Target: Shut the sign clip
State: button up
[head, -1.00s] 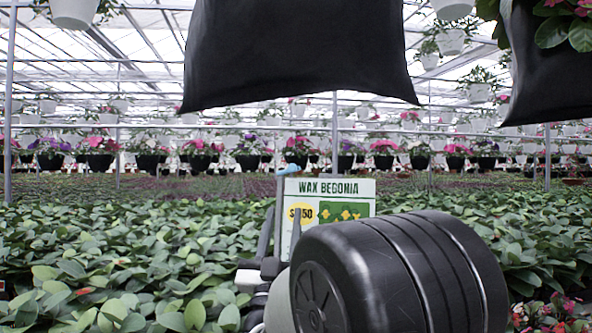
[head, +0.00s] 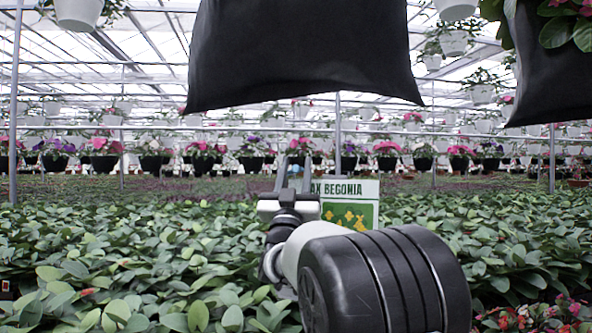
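A white sign reading "WAX BEGONIA" (head: 368,190), with a green panel of yellow shapes, stands upright among the plants. Its left part is covered by my arm and gripper. My gripper (head: 294,168) is in front of the sign's top left corner, fingers pointing up and away. The two fingers stand apart with a gap between them. The sign clip cannot be made out; it is hidden behind or between the fingers. Contact with it cannot be told.
Dense green plants (head: 120,250) fill the bed around the sign. A large black hanging bag (head: 300,55) is above, with another (head: 545,85) at upper right. Red flowers (head: 540,315) are at lower right. Rows of hanging pots line the back.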

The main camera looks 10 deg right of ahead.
grip_shut()
jog(key=m+h, duration=0.1)
jog(key=m+g+h, duration=0.1)
jog(key=m+h, duration=0.1)
jog(key=shift+a+f+m+h, duration=0.1)
jog(key=shift+f+m+h, duration=0.2)
jog(key=shift+m, duration=0.1)
jog(key=m+g+h, duration=0.1)
jog(key=m, duration=0.1)
jog(key=m+g+h, duration=0.1)
jog(key=m+h, duration=0.1)
jog(key=shift+s+f+g, duration=0.1)
jog(key=shift+f+g, duration=0.2)
jog(key=shift+g, duration=0.1)
grip_release()
